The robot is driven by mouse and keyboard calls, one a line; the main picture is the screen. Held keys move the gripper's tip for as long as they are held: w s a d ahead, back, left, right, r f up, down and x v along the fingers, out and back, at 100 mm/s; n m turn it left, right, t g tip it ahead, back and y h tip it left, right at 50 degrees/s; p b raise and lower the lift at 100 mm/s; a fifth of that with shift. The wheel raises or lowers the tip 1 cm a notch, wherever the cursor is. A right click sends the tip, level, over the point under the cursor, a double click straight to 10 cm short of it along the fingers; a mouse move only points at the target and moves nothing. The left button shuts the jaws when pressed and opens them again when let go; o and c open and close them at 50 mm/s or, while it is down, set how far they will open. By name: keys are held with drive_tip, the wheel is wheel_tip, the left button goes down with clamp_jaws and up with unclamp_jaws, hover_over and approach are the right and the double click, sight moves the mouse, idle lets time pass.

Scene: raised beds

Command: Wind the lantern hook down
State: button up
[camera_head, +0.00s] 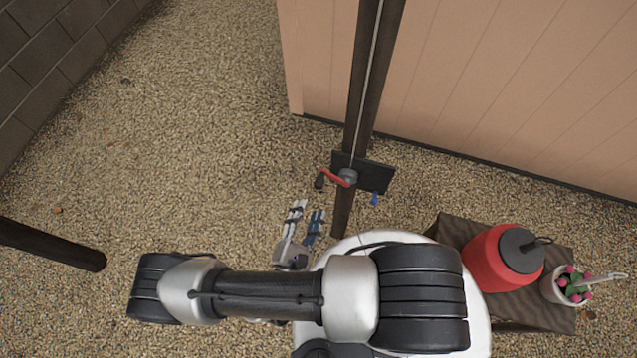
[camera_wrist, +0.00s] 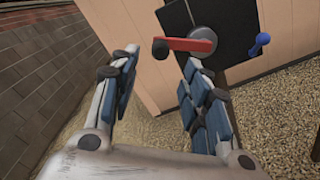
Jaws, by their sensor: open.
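A winch with a red crank arm (camera_head: 335,178) and a dark knob (camera_head: 319,181) is mounted on a black plate (camera_head: 375,176) on a dark wooden post (camera_head: 367,100). A thin line runs up the post from the winch. A small blue lever (camera_head: 375,199) sits at the plate's lower right. My gripper (camera_head: 308,208) is open and empty, below the crank and apart from it. In the wrist view, the crank arm (camera_wrist: 190,45) and its knob (camera_wrist: 160,48) lie just beyond my fingertips (camera_wrist: 158,62). The lantern hook is not visible.
A dark wooden table (camera_head: 455,229) at the lower right holds a red lantern-like container (camera_head: 487,262) and a flower pot (camera_head: 557,289). A peach wall (camera_head: 500,90) stands behind the post. A dark beam (camera_head: 50,244) lies at left. Open gravel (camera_head: 190,130) fills the left.

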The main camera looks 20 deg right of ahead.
sight(318, 184)
drive_tip(key=b+x, duration=0.1)
drive_tip(key=x, duration=0.8)
drive_tip(key=shift+w+d, duration=0.3)
drive_tip(key=shift+c, duration=0.3)
clamp_jaws()
